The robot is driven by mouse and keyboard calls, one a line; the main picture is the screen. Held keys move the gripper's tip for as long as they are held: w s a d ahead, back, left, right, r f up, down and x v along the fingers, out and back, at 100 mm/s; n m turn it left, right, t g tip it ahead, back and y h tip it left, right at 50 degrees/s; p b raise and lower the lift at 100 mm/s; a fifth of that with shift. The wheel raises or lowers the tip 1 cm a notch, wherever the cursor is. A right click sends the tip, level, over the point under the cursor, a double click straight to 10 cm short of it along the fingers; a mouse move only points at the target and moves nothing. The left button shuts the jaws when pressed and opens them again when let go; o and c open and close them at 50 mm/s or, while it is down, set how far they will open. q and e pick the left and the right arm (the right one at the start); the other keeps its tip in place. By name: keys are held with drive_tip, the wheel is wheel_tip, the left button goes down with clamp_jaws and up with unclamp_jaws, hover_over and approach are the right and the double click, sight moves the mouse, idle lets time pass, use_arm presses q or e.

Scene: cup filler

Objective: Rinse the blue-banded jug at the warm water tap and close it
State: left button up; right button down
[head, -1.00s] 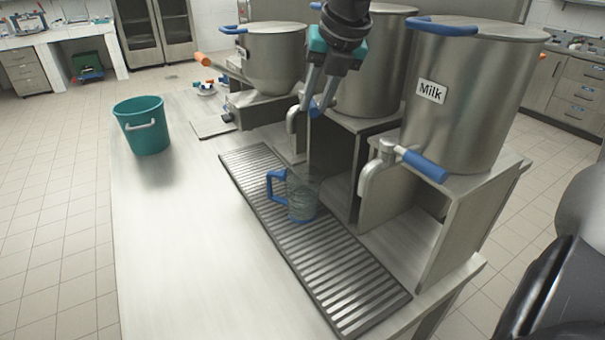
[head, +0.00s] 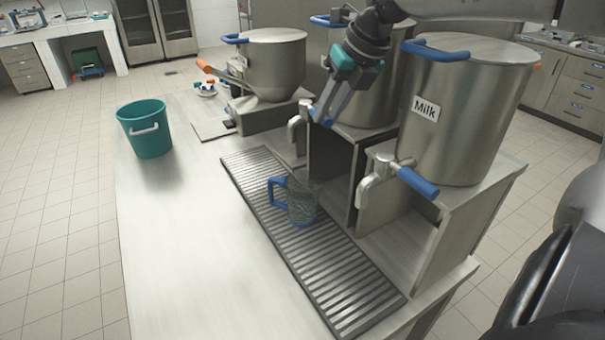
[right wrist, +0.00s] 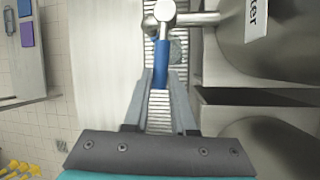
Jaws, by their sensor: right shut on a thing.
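The jug (head: 303,203) is clear with a blue handle (head: 275,192) and stands upright on the drip grate, under the middle pot's tap (head: 293,129). My right gripper (head: 322,115) is shut on that tap's blue lever. In the right wrist view the lever (right wrist: 161,60) lies between my fingers and the metal tap head (right wrist: 165,12) is beyond it. The pot's label there is cut off and ends in "ter". Part of the jug shows behind the lever. Whether water is running is hard to tell. My left gripper is not in view.
The Milk pot (head: 465,125) with its own blue-levered tap (head: 415,181) stands to the right. A smaller pot (head: 272,65) stands to the left. A teal bucket (head: 146,140) is on the left of the table.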

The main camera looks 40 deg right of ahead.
drive_tip(key=shift+d+n+y+p, duration=0.3)
drive_tip(key=shift+d+n+p, duration=0.3)
drive_tip(key=shift+n+p, duration=0.25)
drive_tip(key=shift+d+r+n, duration=0.1)
drive_tip(key=shift+d+n, duration=0.05)
drive_tip(key=shift+n, duration=0.1)
drive_tip(key=c, duration=1.1)
unclamp_jaws()
drive_tip(key=o, duration=0.5)
drive_tip(key=shift+d, duration=0.2)
drive_tip(key=shift+c, duration=0.2)
drive_tip(key=shift+s+a, duration=0.1)
